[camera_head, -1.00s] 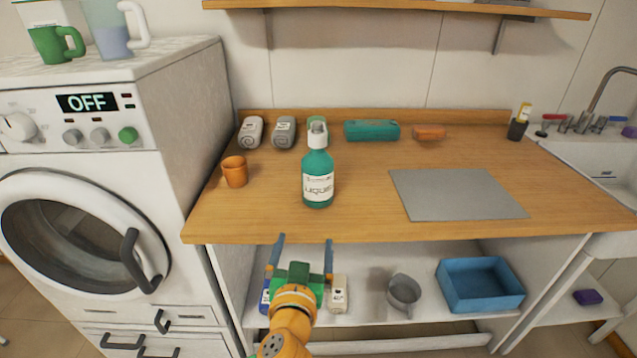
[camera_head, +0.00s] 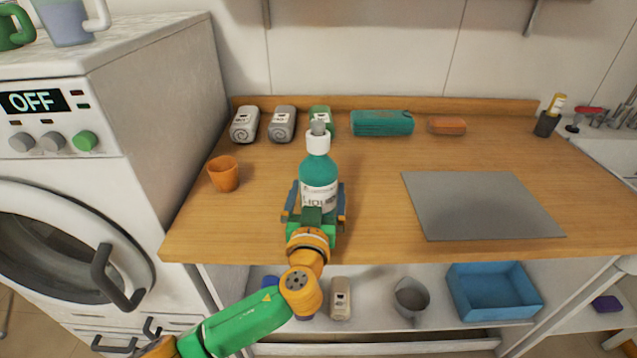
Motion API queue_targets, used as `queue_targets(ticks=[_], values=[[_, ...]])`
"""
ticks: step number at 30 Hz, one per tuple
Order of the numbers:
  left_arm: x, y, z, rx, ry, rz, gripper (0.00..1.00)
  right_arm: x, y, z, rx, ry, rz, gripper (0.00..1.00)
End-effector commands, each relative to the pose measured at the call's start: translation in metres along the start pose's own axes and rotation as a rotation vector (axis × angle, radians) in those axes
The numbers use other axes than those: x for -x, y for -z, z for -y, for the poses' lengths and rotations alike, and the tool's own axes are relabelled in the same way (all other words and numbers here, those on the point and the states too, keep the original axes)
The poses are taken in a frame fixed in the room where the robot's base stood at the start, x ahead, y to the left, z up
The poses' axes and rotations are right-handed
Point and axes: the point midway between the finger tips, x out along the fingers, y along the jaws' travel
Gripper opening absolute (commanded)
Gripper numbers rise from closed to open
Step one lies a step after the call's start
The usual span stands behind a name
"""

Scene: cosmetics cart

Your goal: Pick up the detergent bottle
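A teal bottle (camera_head: 319,172) with a white pump cap and a white label reading roughly "LIQUID" stands upright on the wooden countertop (camera_head: 270,180). My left gripper (camera_head: 316,196), on the green and orange arm coming in from the lower left, is at the bottle. Its blue fingers are on either side of the bottle's lower part, and the gripper body hides the bottle's base. A narrow gap seems to show beside the fingers, but contact is hard to judge. My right gripper is not in view.
An orange cup (camera_head: 224,174) stands left of the bottle. Grey bottles (camera_head: 283,124), a green one (camera_head: 320,118) and a teal case (camera_head: 382,122) line the back. A grey mat (camera_head: 482,205) lies right. A washing machine (camera_head: 120,150) borders the counter's left.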

Motion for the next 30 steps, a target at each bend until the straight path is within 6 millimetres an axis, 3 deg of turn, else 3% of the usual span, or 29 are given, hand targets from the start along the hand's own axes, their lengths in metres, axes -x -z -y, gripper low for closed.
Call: queue_targets(ticks=[4, 15, 24, 30], values=[[0.0, 0.0, 0.0, 0.0, -0.001, 0.0, 0.97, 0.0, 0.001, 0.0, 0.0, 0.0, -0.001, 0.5], [0.001, 0.0, 0.0, 0.0, -0.001, 0.0, 0.0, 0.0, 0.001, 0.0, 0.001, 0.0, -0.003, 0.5], [0.001, 0.004, -0.001, 0.0, -0.002, -0.003, 0.0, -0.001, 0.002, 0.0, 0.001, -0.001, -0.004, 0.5], [0.001, 0.029, -0.001, 0.006, -0.002, -0.006, 0.0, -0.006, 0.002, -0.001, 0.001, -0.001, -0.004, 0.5]])
